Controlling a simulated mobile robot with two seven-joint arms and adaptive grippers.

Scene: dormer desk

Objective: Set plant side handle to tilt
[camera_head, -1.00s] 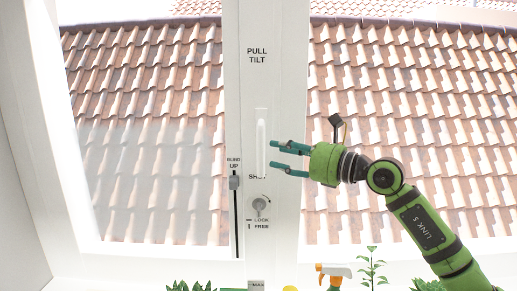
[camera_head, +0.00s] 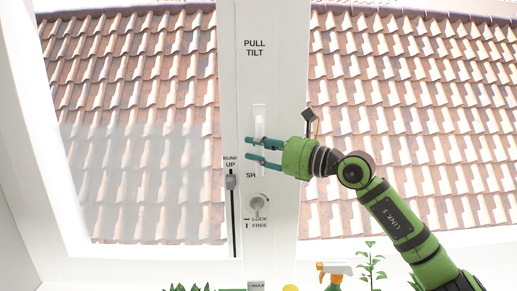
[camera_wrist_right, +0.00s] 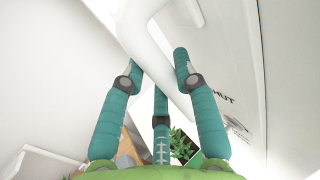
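The white handle (camera_head: 260,121) is upright on the white middle post, between the printed words PULL TILT (camera_head: 255,48) above and SHUT below. My right gripper (camera_head: 255,149) reaches in from the right, with its teal fingers over the lower part of the handle. The fingers are apart and partly hide the handle and the word SHUT. In the right wrist view the white handle (camera_wrist_right: 150,45) passes between the spread fingers (camera_wrist_right: 158,62). I cannot tell whether any finger touches it. My left gripper is out of view.
A blind slider (camera_head: 231,182) and a round lock knob (camera_head: 257,203) sit on the post below the gripper. A spray bottle (camera_head: 334,274) and a leafy plant (camera_head: 371,262) stand at the bottom. Roof tiles show through both panes.

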